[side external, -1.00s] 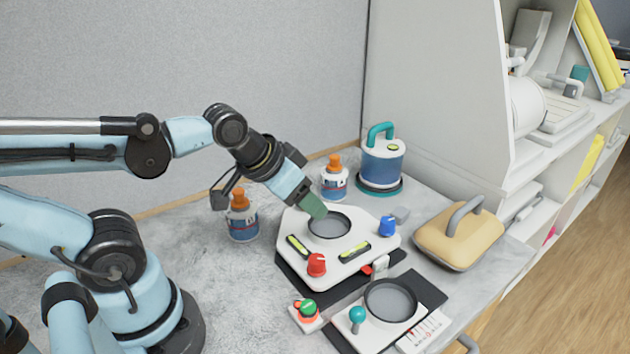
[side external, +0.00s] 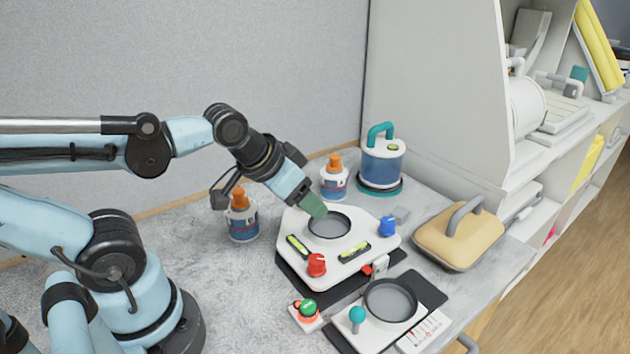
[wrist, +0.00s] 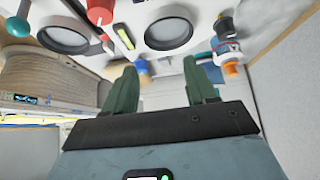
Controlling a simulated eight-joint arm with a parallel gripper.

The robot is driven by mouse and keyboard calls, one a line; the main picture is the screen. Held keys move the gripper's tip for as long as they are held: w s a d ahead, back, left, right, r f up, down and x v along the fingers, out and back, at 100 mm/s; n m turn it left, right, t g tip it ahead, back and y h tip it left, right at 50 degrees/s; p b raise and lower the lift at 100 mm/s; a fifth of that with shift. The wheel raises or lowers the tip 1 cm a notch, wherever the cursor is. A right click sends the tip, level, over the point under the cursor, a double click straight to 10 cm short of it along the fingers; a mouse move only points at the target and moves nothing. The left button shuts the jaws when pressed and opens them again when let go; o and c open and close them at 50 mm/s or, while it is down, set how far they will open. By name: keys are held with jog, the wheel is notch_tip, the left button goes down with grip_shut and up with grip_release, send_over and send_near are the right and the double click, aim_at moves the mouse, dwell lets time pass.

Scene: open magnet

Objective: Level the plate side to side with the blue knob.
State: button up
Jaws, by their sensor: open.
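The white plate (side external: 290,222) has a round dark-rimmed dish, and it also shows in the wrist view (wrist: 135,20). The blue knob (side external: 387,227) stands at its right corner and the red knob (side external: 316,265) at its front. Two yellow-green spirit levels lie on it, one at the left (side external: 298,246) and one between the knobs (side external: 355,252); their bubbles are too small to read. My gripper (side external: 317,209) is over the dish's back-left rim, away from the blue knob. In the wrist view its green fingers (wrist: 160,72) are apart, with a blurred blue shape beyond them.
A tan handled block (side external: 459,240) is at right. A smaller dish unit with a teal knob (side external: 357,316) and a green button (side external: 307,308) are in front.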

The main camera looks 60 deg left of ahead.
jog(key=n+g, duration=0.1)
jog(key=g, duration=0.2)
send_near(387, 221)
jog(key=x, duration=0.9)
dwell(0.5)
grip_shut()
dwell(0.3)
jog(key=shift+m, duration=0.3)
